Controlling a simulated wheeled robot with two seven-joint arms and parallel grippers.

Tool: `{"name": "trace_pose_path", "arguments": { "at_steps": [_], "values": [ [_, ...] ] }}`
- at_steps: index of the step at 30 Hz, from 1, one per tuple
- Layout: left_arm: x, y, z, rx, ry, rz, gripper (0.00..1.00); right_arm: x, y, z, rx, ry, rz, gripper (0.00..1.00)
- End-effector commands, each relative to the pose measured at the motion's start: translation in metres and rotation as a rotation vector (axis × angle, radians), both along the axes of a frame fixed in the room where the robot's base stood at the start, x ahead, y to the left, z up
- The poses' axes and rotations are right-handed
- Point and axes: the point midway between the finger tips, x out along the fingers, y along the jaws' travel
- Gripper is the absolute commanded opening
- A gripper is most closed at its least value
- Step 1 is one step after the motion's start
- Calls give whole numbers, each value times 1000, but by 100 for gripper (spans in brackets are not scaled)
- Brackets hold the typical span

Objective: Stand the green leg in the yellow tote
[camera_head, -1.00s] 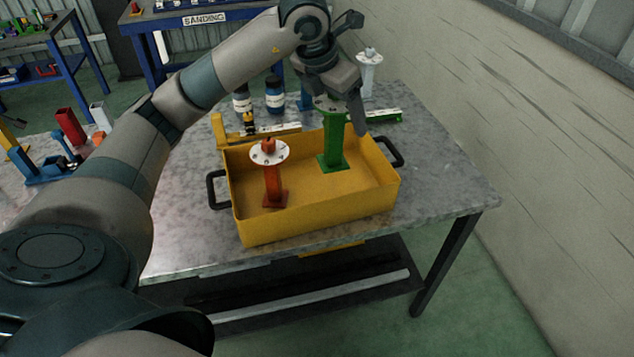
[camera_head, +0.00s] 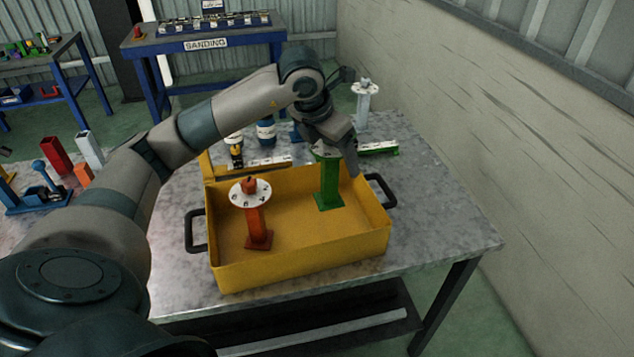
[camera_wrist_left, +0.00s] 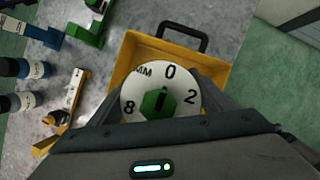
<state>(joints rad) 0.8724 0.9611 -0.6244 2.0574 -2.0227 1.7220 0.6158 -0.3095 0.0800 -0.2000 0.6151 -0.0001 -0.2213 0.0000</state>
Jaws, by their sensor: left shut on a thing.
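The green leg (camera_head: 329,182) stands upright inside the yellow tote (camera_head: 300,268), towards its far right part. My left gripper (camera_head: 336,154) is shut on the leg's upper end. The leg's square foot is low in the tote; I cannot tell whether it touches the floor. In the left wrist view, the leg's round white numbered top with a green hex centre (camera_wrist_left: 157,102) sits between the fingers, with the tote (camera_wrist_left: 126,66) around and beyond it. An orange-red leg (camera_head: 257,222) with a white disc stands in the tote's left part. My right gripper is not in view.
A white leg (camera_head: 363,108) stands behind the tote, near a green-and-white part (camera_head: 380,149). Bottles (camera_head: 266,133) and a yellow part (camera_head: 209,167) stand behind its left side. The grey table (camera_head: 440,225) is clear to the right.

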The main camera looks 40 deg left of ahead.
Motion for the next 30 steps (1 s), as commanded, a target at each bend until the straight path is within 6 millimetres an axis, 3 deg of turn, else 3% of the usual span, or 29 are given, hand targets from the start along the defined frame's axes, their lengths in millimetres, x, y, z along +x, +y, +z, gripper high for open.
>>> {"name": "trace_pose_path", "arguments": {
  "at_steps": [7, 12, 23, 30],
  "values": [
    [-1, 1, -33, 1, 4, 1, 38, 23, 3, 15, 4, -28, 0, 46],
    [0, 0, -44, 1, 1, 0, 38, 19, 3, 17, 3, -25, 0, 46],
    [0, 0, -48, 0, 1, 0, 38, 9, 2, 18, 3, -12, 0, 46],
    [-1, 0, -74, 0, 3, 1, 38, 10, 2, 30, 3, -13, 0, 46]
  ]
}}
